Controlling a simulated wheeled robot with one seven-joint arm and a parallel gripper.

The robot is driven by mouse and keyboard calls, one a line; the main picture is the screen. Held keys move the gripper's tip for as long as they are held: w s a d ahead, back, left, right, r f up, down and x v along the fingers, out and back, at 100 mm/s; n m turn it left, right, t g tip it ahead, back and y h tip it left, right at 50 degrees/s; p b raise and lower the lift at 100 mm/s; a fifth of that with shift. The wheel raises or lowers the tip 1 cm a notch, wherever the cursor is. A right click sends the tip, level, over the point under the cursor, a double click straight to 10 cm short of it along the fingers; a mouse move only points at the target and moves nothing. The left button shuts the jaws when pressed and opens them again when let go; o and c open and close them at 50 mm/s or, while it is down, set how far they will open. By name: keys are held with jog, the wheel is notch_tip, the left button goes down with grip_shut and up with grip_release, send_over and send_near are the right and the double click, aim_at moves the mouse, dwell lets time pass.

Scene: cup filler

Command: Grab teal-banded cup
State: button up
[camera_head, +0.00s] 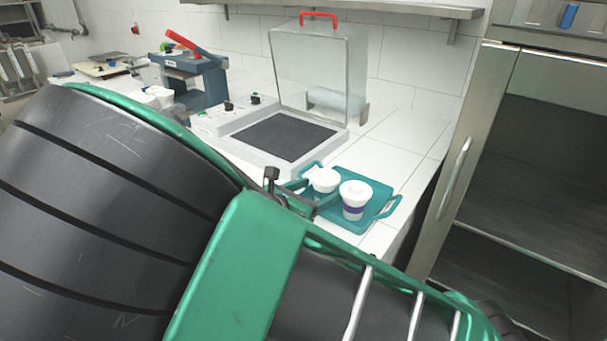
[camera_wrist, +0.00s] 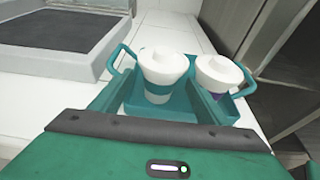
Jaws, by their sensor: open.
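The teal-banded cup (camera_wrist: 157,84) is white with a white lid and stands upright on a teal tray (camera_wrist: 238,110). In the head view, the cup (camera_head: 323,178) shows mostly its white top; its lower part is hidden. My gripper (camera_wrist: 160,72) is open, its fingers reaching forward on either side of the teal-banded cup in the wrist view. I cannot tell whether either finger touches it. In the head view, my arm fills the foreground and partly hides the gripper and the tray (camera_head: 382,207).
A purple-banded white cup (camera_head: 354,203) stands close to the right on the same tray. A sealing machine (camera_head: 283,137) with a raised clear cover is behind left. Blue equipment (camera_head: 200,84) and other white cups (camera_head: 158,95) are farther left. A steel cabinet (camera_head: 450,150) stands right.

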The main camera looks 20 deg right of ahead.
jog(key=shift+x, duration=1.15)
jog(key=c, duration=1.2)
jog(key=shift+r, duration=0.1)
